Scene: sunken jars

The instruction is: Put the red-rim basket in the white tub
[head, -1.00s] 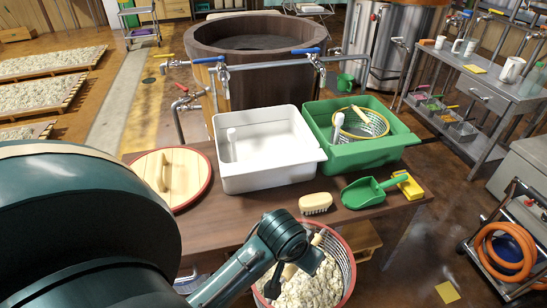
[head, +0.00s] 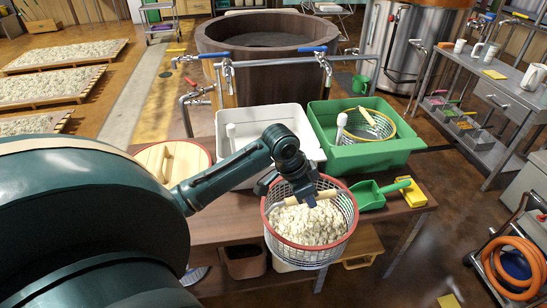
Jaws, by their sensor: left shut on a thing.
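The red-rim basket (head: 310,228) is a wire basket full of pale lumpy pieces, with a wooden handle across its top. My left gripper (head: 308,197) is shut on that handle and holds the basket up at the front edge of the table. The white tub (head: 221,160) stands on the table behind my left arm, which hides part of it. A white upright piece stands inside the tub at its left. My right gripper is not in view.
The green tub (head: 375,158) with a yellow-rim basket (head: 382,131) stands right of the white tub. A green scoop (head: 372,196) and yellow block (head: 409,191) lie in front. A round wooden lid (head: 160,162) lies left. A wooden vat (head: 262,85) stands behind.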

